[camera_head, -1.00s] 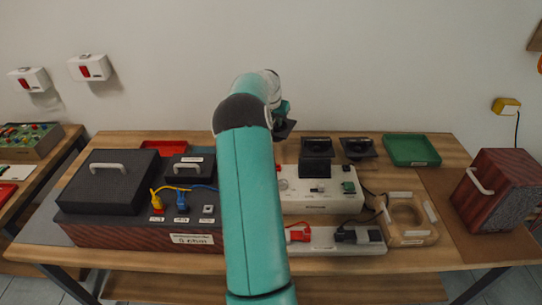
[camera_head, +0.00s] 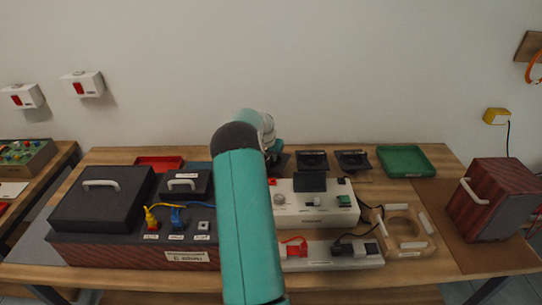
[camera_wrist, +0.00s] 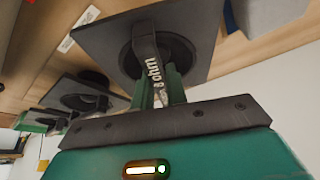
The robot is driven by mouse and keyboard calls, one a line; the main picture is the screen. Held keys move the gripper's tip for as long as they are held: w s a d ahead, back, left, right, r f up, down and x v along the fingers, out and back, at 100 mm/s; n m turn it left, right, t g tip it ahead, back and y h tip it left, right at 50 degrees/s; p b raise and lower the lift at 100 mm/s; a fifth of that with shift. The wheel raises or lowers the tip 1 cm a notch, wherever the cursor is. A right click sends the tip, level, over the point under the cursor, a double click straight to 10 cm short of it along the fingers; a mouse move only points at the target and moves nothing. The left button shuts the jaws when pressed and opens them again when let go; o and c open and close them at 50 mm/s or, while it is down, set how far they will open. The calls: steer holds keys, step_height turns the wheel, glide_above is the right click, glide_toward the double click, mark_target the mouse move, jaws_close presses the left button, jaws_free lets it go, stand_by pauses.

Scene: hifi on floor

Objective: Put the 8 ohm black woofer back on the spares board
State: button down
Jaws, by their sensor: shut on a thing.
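The black woofer marked "8 ohm" (camera_wrist: 198,38) has a square plate, a round middle and a strap handle with white lettering. My gripper (camera_wrist: 159,86) is shut on that handle in the wrist view. In the head view the held woofer (camera_head: 283,163) shows as a dark plate at the back of the bench, left of two similar black woofers (camera_head: 312,160) (camera_head: 352,160). My arm hides most of the gripper there. A wooden surface with a white label (camera_wrist: 66,44) lies behind the held plate. I cannot tell whether the plate touches it.
A green tray (camera_head: 405,161) stands right of the woofers. A white unit with a dark screen (camera_head: 311,203) stands in front of them.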

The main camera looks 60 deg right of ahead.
steer(key=shift+w+r, duration=0.1)
steer(key=c, duration=1.8)
jaws_free()
steer(key=shift+c, duration=0.2)
steer(key=o, duration=0.4)
steer(key=shift+o, duration=0.2)
